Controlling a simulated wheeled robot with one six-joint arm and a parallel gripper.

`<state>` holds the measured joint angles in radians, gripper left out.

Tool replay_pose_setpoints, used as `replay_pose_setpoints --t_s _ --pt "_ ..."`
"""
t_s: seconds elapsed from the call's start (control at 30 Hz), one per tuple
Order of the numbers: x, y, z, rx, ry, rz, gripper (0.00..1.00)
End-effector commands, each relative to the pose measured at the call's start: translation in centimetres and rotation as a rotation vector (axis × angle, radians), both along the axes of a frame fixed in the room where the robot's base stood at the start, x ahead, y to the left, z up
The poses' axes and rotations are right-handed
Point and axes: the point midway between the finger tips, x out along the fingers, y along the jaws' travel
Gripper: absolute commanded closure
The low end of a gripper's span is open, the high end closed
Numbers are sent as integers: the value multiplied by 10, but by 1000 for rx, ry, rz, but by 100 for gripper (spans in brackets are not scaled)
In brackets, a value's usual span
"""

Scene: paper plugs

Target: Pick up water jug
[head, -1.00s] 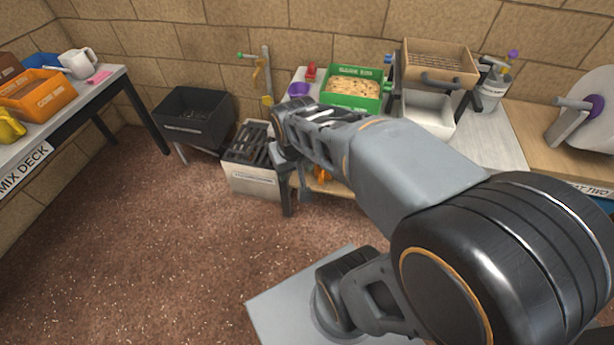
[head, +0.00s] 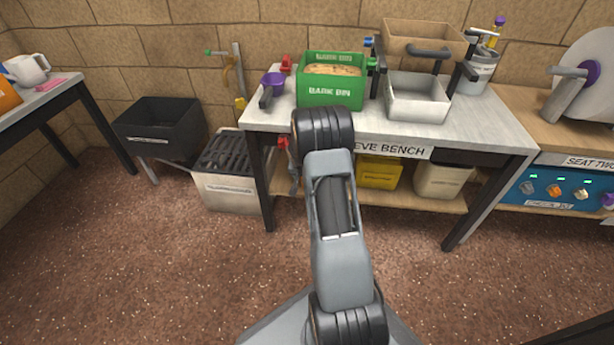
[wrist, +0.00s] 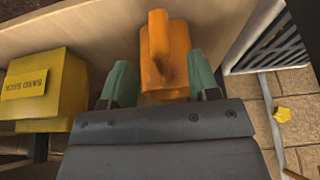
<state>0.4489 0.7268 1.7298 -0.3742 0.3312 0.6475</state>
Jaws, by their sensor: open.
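In the wrist view an orange jug-like object (wrist: 165,55) with an orange handle sits on a wooden shelf. It stands just ahead of my gripper (wrist: 160,86), whose two green fingers are apart on either side of its near end. I see no clear contact, and the near end of the object is partly hidden by my gripper's body. In the head view my arm covers this spot under the sieve bench (head: 460,117), and my gripper is hidden there. A white jug (head: 27,70) with a handle stands on the table at the far left.
A yellow sand sack box (wrist: 40,88) lies to the left of the fingers in the wrist view. A grated pale bin (head: 228,188) and a black bin (head: 160,130) stand left of the bench. A green bark bin (head: 331,92) sits on top. The floor in front is clear.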

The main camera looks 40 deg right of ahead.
Motion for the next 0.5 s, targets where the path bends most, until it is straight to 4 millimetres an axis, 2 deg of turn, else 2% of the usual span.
replay_pose_setpoints --t_s 0.03,0.27,0.5 --pt "2 -2 -8 0 -1 -2 45" --pt "5 -5 -22 1 -1 -2 45" --pt "12 -10 -54 1 0 -2 45"
